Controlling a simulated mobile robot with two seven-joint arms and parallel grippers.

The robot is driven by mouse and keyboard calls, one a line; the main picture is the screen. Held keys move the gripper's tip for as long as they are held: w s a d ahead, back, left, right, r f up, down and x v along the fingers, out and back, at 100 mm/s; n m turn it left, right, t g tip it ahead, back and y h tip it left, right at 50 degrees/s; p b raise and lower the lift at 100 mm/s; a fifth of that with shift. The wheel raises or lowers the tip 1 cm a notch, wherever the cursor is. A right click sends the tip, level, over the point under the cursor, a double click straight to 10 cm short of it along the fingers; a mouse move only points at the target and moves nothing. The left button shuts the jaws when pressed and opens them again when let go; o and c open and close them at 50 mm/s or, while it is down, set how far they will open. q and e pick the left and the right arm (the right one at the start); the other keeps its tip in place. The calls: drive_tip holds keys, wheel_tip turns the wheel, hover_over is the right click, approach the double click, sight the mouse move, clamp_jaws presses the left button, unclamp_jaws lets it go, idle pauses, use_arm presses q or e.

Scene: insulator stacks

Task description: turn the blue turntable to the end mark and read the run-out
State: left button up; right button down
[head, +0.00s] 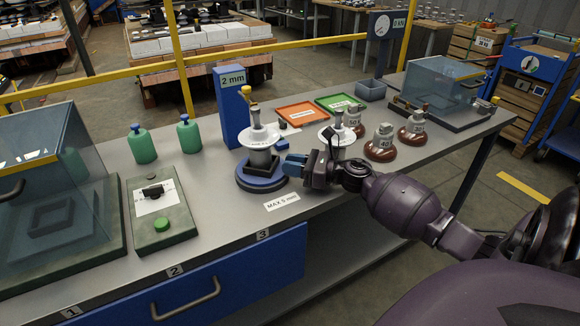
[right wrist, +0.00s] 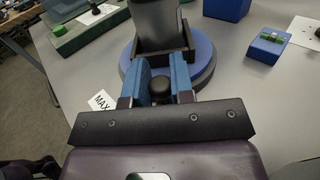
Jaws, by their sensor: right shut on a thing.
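The blue turntable (head: 264,187) stands on the bench, left of my right gripper (head: 292,167). In the right wrist view the turntable (right wrist: 205,72) lies just ahead of the fingers. There my right gripper (right wrist: 160,84) has its blue fingers on either side of a black knob (right wrist: 159,89) at the turntable's near edge, and is shut on it. A blue post (head: 231,105) marked "2 mm" stands behind the stack. I cannot make out an end mark or a dial reading. My left gripper is out of view.
A "MAX 5 mm" label (head: 282,202) lies in front of the turntable. Brown-based insulators (head: 381,149) stand to the right, orange (head: 302,115) and green trays behind. A green panel (head: 160,215) and green bottles (head: 144,147) are on the left.

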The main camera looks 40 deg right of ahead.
idle(0.3)
drive_tip(key=c, duration=1)
unclamp_jaws()
drive_tip(key=v, duration=1)
drive_tip(key=shift+s+d, duration=0.3)
